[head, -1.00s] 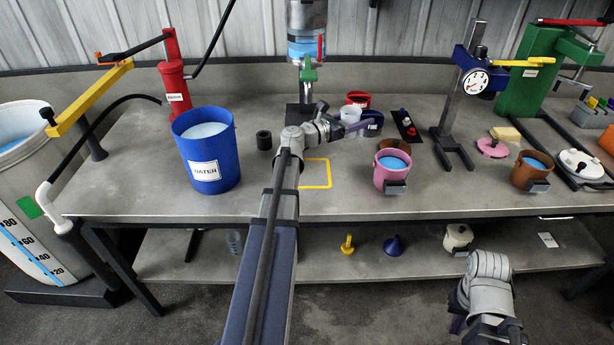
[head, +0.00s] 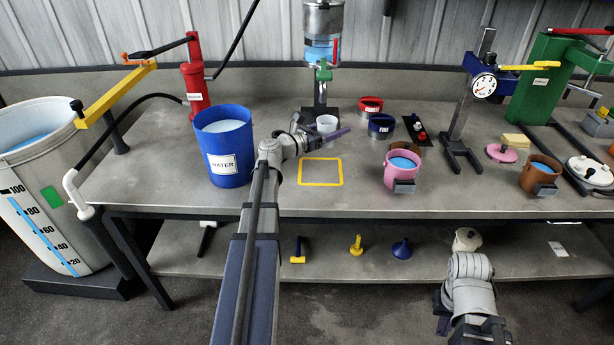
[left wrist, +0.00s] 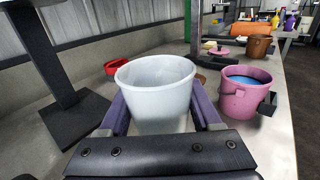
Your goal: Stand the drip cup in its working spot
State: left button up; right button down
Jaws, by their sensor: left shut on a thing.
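The drip cup, a whitish translucent cup (head: 326,124), is upright in my left gripper (head: 332,134). In the left wrist view the cup (left wrist: 155,88) stands between the two purple fingers, which grip its sides. In the head view it is just in front of the foot of the disperser column (head: 320,92), below the green tap (head: 324,73) and clear vessel (head: 322,47). I cannot tell whether its bottom touches anything. My right gripper (head: 442,316) hangs low before the bench, its fingers mostly hidden.
A blue water bucket (head: 224,150) stands left of my left arm. A yellow square outline (head: 321,184) on the bench is empty. Red (head: 370,105) and dark blue (head: 381,127) containers are right of the cup; a pink mug (head: 402,172) of blue liquid is nearer.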

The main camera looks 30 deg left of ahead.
pick_arm(q)
jog(key=shift+s+a+f, duration=0.1)
jog(key=shift+s+a, duration=0.35)
jog(key=shift+s, duration=0.1)
jog(key=shift+s+d+r+y, duration=0.1)
jog(key=shift+s+r+y, duration=0.05)
jog(key=shift+r+y, duration=0.15)
jog(key=shift+w+f+n+t+y, duration=0.3)
jog(key=shift+n+y, duration=0.1)
jog(key=shift+n, duration=0.1)
jog(key=shift+s+a+r+y, duration=0.15)
jog(key=shift+a+r+y, duration=0.05)
jog(key=shift+a+y, duration=0.1)
jog(key=shift+n, duration=0.3)
pick_arm(e)
jog(key=shift+s+a+r, duration=0.1)
jog(key=shift+s+a, duration=0.1)
